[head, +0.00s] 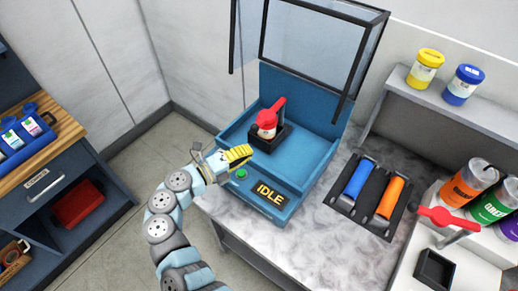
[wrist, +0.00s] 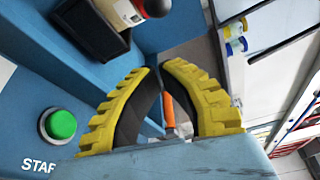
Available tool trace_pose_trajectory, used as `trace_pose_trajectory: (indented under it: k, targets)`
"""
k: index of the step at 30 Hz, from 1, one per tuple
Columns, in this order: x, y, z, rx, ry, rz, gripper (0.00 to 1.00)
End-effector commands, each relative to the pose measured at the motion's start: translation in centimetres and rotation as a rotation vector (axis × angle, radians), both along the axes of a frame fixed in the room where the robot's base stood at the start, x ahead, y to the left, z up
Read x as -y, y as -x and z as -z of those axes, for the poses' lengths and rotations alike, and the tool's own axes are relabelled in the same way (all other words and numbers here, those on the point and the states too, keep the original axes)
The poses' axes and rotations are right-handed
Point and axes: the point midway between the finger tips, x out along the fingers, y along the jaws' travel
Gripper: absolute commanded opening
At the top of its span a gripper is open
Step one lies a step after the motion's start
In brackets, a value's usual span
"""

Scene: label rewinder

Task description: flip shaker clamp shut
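The blue shaker (head: 318,150) stands on the bench with its clear hood (head: 315,40) raised. A black holder (head: 268,140) on its deck carries a small container (head: 266,130). The red clamp (head: 270,114) is over the container, with its handle slanting up to the right; whether it is latched is too small to tell. The holder (wrist: 90,28) and the container's labelled side (wrist: 122,12) are at the top of the wrist view. My gripper (head: 250,150), also in the wrist view (wrist: 157,70), is empty.
A green button (head: 241,174) and an IDLE display (head: 270,192) are on the shaker's front. A black tray (head: 368,200) with blue and orange-handled tools lies to the right. Another red clamp (head: 447,219) stands further right near a black box (head: 433,270).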

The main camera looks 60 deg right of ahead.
Motion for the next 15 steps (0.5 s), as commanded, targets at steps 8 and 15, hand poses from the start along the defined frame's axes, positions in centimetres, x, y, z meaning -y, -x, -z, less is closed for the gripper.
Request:
trace_pose_trajectory:
  k: [8,15]
  targets:
    - [-2.8,-2.2,-0.1,-0.001,-0.002,-0.004,0.0]
    - [-3.2,-2.5,-0.2,0.0,-0.002,-0.001,0.0]
